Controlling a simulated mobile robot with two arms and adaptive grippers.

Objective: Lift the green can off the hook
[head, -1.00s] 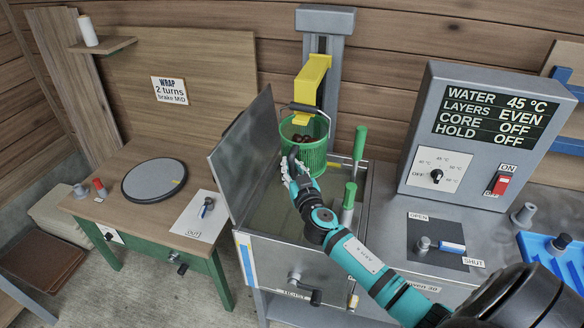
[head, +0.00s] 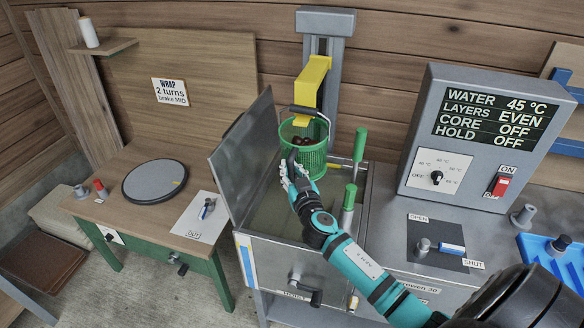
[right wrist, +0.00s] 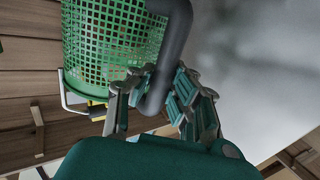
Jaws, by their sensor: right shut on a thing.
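The green can (head: 312,158) is a perforated basket with dark chestnuts in it, over the open tank. Its wire bail passes at the tip of the yellow hook (head: 312,82); I cannot tell whether bail and hook still touch. My right gripper (head: 292,172) is at the can's near left side, shut on its dark side handle. In the right wrist view, the can (right wrist: 105,42) fills the upper left, and the curved dark handle (right wrist: 172,50) runs down between the fingers of my gripper (right wrist: 160,95). My left gripper is not in view.
The tank's raised lid (head: 243,147) stands close left of the can. Two green-handled levers (head: 349,197) stand close right. A grey control box (head: 480,150) is farther right. The wooden table (head: 125,210) at left holds a round dark plate (head: 155,181).

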